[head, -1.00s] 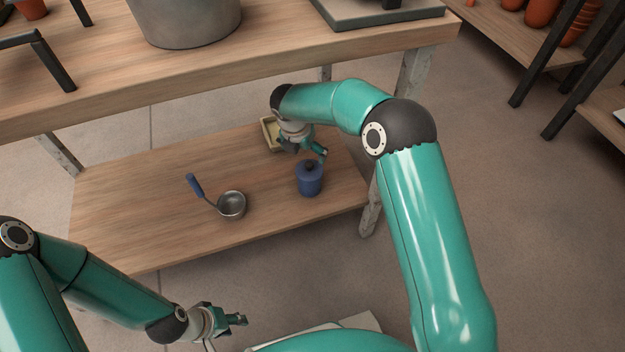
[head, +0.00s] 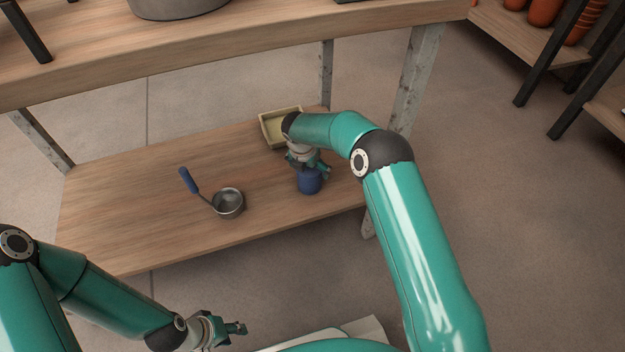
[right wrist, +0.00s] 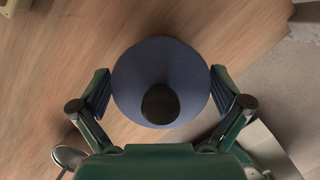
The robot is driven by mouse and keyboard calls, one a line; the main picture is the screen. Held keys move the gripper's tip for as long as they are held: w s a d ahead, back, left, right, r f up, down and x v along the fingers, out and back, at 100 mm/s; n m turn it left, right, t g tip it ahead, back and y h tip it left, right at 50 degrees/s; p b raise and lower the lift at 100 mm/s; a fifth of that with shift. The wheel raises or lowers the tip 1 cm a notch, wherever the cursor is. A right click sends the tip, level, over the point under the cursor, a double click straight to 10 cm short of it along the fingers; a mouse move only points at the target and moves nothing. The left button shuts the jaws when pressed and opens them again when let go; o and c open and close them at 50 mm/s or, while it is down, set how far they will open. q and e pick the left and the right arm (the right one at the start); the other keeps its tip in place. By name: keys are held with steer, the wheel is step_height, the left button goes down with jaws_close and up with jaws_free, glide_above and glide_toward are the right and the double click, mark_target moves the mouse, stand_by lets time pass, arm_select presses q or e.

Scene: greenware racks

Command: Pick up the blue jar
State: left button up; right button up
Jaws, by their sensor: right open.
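The blue jar (head: 309,182) stands upright on the lower wooden shelf, near its right end. Its top is partly hidden by my right gripper (head: 312,172) in the head view. In the right wrist view the jar (right wrist: 185,72) with its dark knob (right wrist: 160,104) sits between the two open fingers of my right gripper (right wrist: 160,95). A small gap shows on each side, and whether a finger touches the jar I cannot tell. My left gripper (head: 236,328) is low at the bottom of the head view, away from the shelf, its jaws too small to judge.
A metal ladle with a blue handle (head: 229,204) lies on the lower shelf (head: 130,210), left of the jar. A cream tray (head: 272,128) sits behind the jar. The upper tabletop (head: 250,40) overhangs the back, with a metal leg (head: 412,85) at right.

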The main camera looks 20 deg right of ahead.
steer(key=shift+x, duration=1.1)
steer(key=shift+r, duration=0.1)
steer(key=c, duration=1.3)
steer(key=shift+o, duration=0.2)
